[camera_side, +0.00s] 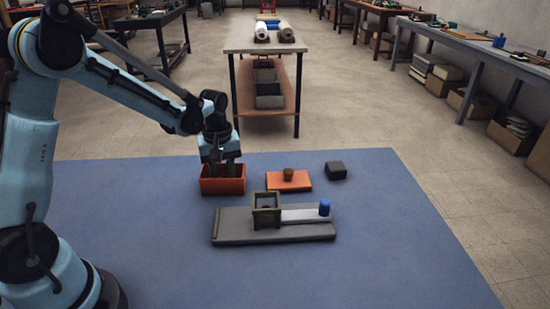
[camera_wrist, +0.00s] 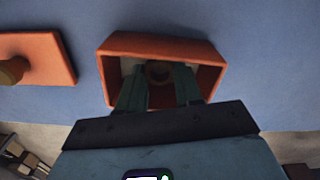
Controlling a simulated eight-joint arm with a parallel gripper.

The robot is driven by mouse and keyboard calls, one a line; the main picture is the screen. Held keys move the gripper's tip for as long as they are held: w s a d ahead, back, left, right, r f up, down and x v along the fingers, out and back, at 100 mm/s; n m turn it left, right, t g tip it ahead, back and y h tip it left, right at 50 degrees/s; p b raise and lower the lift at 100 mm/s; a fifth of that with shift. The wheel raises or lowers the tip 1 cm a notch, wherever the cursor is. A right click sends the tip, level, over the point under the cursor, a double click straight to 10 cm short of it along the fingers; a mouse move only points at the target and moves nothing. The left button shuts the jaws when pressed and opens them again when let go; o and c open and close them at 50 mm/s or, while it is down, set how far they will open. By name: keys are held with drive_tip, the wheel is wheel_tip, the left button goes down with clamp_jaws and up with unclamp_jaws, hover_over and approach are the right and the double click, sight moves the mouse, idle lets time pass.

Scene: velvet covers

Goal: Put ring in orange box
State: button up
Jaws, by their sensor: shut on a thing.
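The orange box (camera_side: 222,187) is an open-topped tray on the blue mat, and its rim (camera_wrist: 165,43) frames the wrist view. My gripper (camera_side: 226,167) points down into the box, with its fingers inside the walls. It is shut on the ring (camera_wrist: 159,72), a small dark brown round piece that shows between the two green fingers in the wrist view. The box wall and my fingers hide the ring in the side view. I cannot tell whether the ring touches the box floor.
An orange plate (camera_side: 302,184) with a brown knob (camera_side: 288,174) lies right of the box. A dark grey block (camera_side: 336,170) is farther right. A grey board (camera_side: 240,228) with an olive frame (camera_side: 266,217) and a blue cylinder (camera_side: 324,207) lies in front. The mat's right side is clear.

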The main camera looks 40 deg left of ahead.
drive_tip(key=shift+f, duration=0.25)
drive_tip(key=shift+f, duration=0.1)
drive_tip(key=o, duration=1)
wheel_tip(320, 180, up, 12)
drive_tip(key=s+d+r+m+t, duration=0.1)
drive_tip(key=s+d+m+t, duration=0.6)
drive_tip(key=s+m, duration=0.4)
drive_tip(key=shift+s+d+m, duration=0.15)
drive_tip(key=shift+d+m, duration=0.25)
drive_tip(key=shift+d, duration=0.2)
